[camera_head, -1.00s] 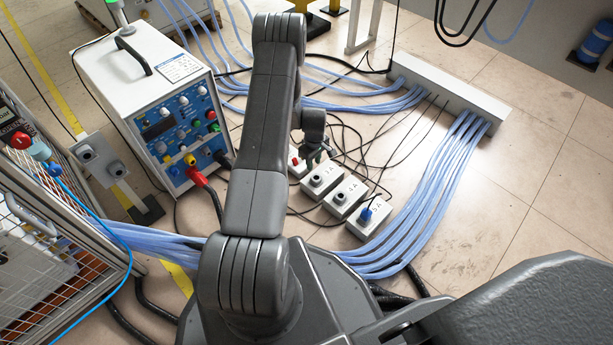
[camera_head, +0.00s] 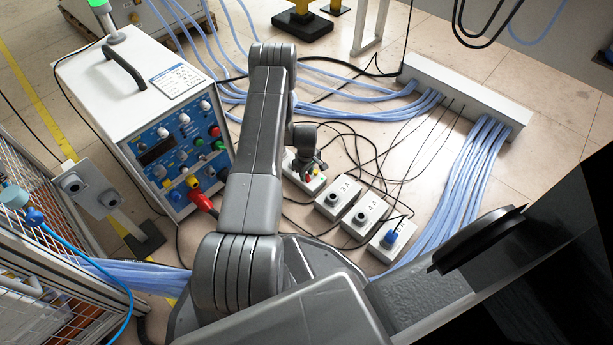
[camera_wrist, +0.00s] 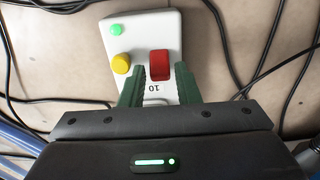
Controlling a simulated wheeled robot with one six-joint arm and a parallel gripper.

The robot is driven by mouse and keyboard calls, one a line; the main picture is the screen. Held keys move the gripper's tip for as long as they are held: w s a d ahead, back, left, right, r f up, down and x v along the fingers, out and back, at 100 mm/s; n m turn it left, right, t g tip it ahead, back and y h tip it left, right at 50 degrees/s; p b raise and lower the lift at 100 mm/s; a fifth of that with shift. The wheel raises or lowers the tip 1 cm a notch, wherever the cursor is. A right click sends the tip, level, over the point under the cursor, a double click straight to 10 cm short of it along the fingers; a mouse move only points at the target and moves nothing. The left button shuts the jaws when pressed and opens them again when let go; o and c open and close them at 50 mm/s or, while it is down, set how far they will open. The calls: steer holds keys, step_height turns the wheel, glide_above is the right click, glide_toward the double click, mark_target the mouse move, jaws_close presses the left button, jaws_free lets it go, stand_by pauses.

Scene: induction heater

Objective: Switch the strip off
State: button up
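The strip is a white box (camera_head: 290,166) on the floor, partly hidden by my gripper in the head view. In the wrist view, the box (camera_wrist: 143,28) has a red rocker switch (camera_wrist: 159,65), a yellow button (camera_wrist: 121,63), a green button or light (camera_wrist: 116,30) and the mark "10". My gripper (camera_wrist: 160,72) is over the box's near end. Its two dark green fingers are apart, one on each side of the red switch, with nothing held between them. Whether they touch the box is unclear. In the head view my gripper (camera_head: 307,168) is small and dark.
Several white boxes with round knobs, one (camera_head: 337,196) close by, stand to the right of the strip. A blue-panelled power unit (camera_head: 178,150) stands to the left. Black cables and blue hoses (camera_head: 470,170) cross the floor around them. A long grey block (camera_head: 465,95) lies behind.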

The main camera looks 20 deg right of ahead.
mark_target(309, 179)
steer(key=shift+f, duration=0.25)
jaws_close()
steer(key=shift+s+d+r+t, duration=0.1)
steer(key=shift+s+t, duration=0.05)
steer(key=shift+t, duration=0.25)
steer(key=shift+s+d+t+y, duration=0.15)
steer(key=shift+s+t+y, duration=0.25)
steer(key=shift+t, duration=0.45)
steer(key=shift+s+d+t+y, duration=0.15)
steer(key=shift+s+t+y, duration=0.25)
steer(key=shift+t, duration=0.45)
steer(key=shift+s+d+f+t+y, duration=0.1)
steer(key=shift+s+t+y, duration=0.2)
steer(key=shift+t, duration=0.55)
steer(key=shift+s+d+f+t+y, duration=0.15)
steer(key=shift+t+y, duration=0.3)
steer(key=shift+t, duration=0.35)
steer(key=shift+s+d+f+t+y, duration=0.1)
steer(key=shift+s+t+y, duration=0.2)
steer(key=shift+t, duration=0.55)
